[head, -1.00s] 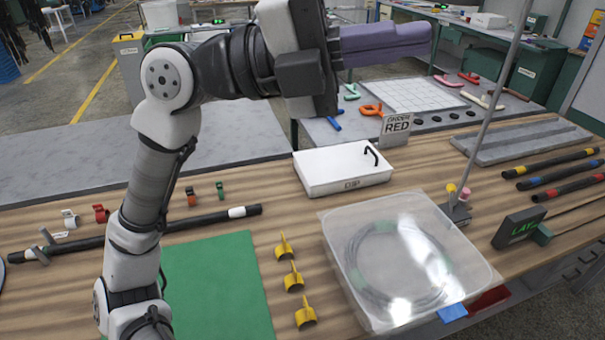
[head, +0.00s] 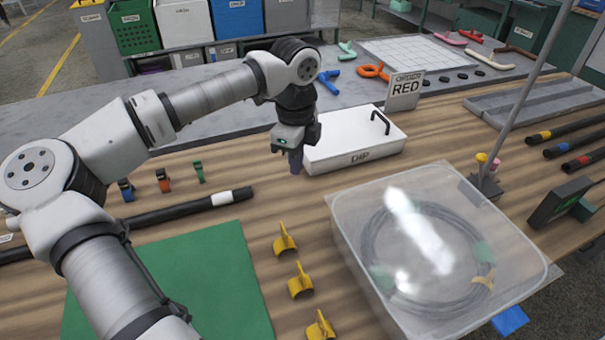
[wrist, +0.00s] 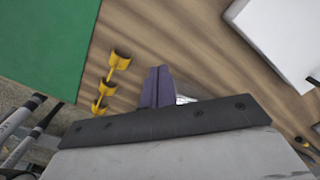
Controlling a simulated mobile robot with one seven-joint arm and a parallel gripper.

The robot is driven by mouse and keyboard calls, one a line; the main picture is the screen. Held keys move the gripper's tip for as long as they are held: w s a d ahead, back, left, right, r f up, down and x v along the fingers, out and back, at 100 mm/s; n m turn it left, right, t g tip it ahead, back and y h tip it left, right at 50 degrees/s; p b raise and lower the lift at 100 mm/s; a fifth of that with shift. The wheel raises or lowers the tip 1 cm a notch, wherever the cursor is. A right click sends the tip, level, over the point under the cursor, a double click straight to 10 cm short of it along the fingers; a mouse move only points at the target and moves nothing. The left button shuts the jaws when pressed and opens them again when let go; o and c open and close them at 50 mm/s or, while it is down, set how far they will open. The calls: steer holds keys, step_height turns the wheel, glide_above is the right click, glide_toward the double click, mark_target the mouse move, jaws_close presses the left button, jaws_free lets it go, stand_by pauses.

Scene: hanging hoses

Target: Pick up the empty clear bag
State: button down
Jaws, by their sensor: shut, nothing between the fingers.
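A clear, see-through rounded square shape (head: 345,215), which I take as the clear bag, sits at the right front of the wooden table in the head view. A dark coiled hose (head: 382,262) with green and yellow bits shows through it, so it does not look empty; I cannot tell whether the coil is inside or under it. My gripper (head: 296,162) points down beside the white DIP box, left of and behind the bag, apart from it. Its purple fingers are together and empty, and also show in the wrist view (wrist: 157,87).
The white DIP box (head: 355,145) with a black handle is close by my gripper. Yellow clips (head: 300,281) stand between the green mat (head: 190,290) and the bag. A grey pole (head: 525,95) rises behind the bag.

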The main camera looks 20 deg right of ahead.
mark_target(330, 198)
steer(key=f+p, duration=0.2)
steer(key=f, duration=0.6)
steer(key=shift+s+f, duration=0.15)
steer(key=shift+s, duration=0.05)
steer(key=s+d+p, duration=0.1)
steer(key=s+d, duration=0.1)
steer(key=shift+s+d+f+p, duration=0.1)
steer(key=shift+d+p, duration=0.2)
steer(key=shift+p, duration=0.05)
steer(key=shift+s+d+f, duration=0.1)
steer(key=shift+s+d, duration=0.1)
steer(key=shift+s, duration=0.05)
steer(key=shift+s+d+f, duration=0.1)
steer(key=shift+s+d, duration=0.05)
steer(key=shift+d, duration=0.1)
steer(key=shift+s+d+b, duration=0.95)
steer(key=shift+d+b, duration=0.05)
steer(key=shift+b, duration=0.2)
